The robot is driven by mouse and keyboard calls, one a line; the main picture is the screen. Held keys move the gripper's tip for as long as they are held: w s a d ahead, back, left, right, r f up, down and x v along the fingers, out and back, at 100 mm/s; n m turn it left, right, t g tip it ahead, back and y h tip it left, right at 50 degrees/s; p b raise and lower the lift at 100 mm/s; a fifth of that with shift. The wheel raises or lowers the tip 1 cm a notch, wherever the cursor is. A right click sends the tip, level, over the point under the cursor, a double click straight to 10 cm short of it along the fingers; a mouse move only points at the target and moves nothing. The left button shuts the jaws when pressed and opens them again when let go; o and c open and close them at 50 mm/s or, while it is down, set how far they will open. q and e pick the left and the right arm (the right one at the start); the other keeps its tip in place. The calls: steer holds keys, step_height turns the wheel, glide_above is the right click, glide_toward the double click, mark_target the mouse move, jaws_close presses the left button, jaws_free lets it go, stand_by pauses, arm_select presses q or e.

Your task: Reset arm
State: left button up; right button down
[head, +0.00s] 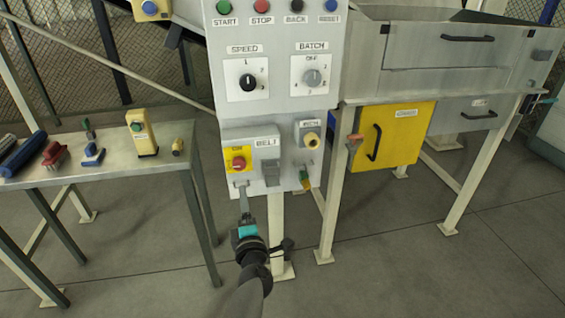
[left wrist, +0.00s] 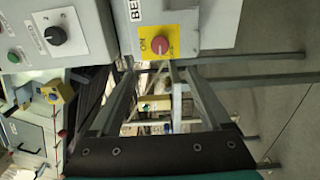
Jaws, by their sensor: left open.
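My left gripper (head: 243,188) is open and empty, just below the belt switch on the grey control panel (head: 277,130). The switch is a red knob (head: 238,163) on a yellow plate (head: 232,153). In the left wrist view the red knob (left wrist: 159,44) sits just beyond the fingertips of the open gripper (left wrist: 155,68), and nothing is between the fingers. I cannot tell whether a fingertip touches the panel's lower edge. My right gripper is in neither view.
A metal table (head: 105,160) with brushes and a yellow button box (head: 141,132) stands at left. A machine with a yellow door (head: 393,135) stands at right. The floor (head: 400,260) in front is clear.

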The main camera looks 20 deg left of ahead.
arm_select(q)
steer(key=s+d+f+m+g+h, duration=0.2)
steer(key=s+d+f+m+h, duration=0.15)
steer(key=s+f+m, duration=0.4)
steer(key=s+d+f+m+g+h, duration=0.2)
steer(key=s+d+f+m+h, duration=0.15)
steer(key=f, duration=0.75)
steer(key=s+d+f+m+g+h, duration=0.2)
steer(key=s+d+f+m, duration=0.2)
steer(key=s+f+m, duration=0.4)
steer(key=s+a+f+m+g, duration=0.1)
steer(key=s+f+m+g, duration=0.3)
steer(key=s, duration=1)
steer(key=s+a+f+m+g, duration=0.1)
steer(key=s+f+m+g, duration=0.2)
steer(key=s+f, duration=0.6)
steer(key=s+g, duration=0.1)
steer(key=s, duration=0.4)
steer(key=shift+s+a+f+m, duration=0.2)
steer(key=shift+s+a+m, duration=0.2)
